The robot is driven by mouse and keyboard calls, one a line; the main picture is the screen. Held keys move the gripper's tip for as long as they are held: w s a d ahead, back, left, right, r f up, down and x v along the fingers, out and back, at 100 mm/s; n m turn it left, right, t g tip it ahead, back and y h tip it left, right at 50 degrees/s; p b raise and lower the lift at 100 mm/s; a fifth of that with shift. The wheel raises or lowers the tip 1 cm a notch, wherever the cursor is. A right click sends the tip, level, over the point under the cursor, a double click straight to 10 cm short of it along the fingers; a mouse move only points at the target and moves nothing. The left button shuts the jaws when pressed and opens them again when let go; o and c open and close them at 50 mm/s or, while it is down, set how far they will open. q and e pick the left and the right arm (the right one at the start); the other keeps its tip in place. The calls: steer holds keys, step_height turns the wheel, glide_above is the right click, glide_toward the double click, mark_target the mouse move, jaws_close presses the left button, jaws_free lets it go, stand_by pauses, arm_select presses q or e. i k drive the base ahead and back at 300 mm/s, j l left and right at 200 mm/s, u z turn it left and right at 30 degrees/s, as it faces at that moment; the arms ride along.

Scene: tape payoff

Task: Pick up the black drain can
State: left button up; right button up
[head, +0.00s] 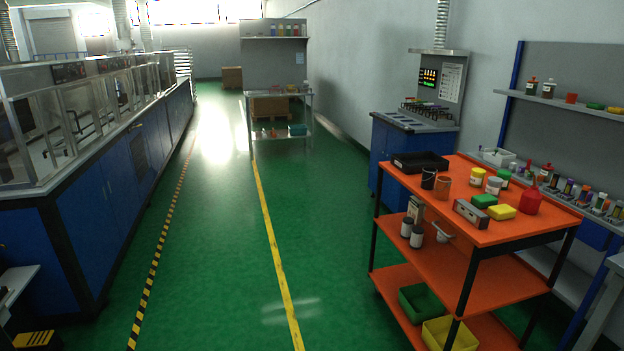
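A small black can (428,179), which looks like the drain can, stands upright on the top shelf of the orange cart (500,225) at the right. It is near the cart's left edge, just in front of a black tray (420,163) and beside an orange-brown can (444,187). Neither of my grippers shows in the head view.
The cart top also holds yellow and white jars, a red can (530,201), green and yellow blocks and a grey box (470,213). A blue cabinet (400,150) stands behind the cart. The green floor (210,240) left of the cart is clear.

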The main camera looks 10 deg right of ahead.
mark_target(429, 174)
steer(key=i+j+z, duration=0.1)
steer(key=i+z, duration=0.4)
steer(key=i+j+z, duration=0.95)
steer(key=i+l, duration=0.05)
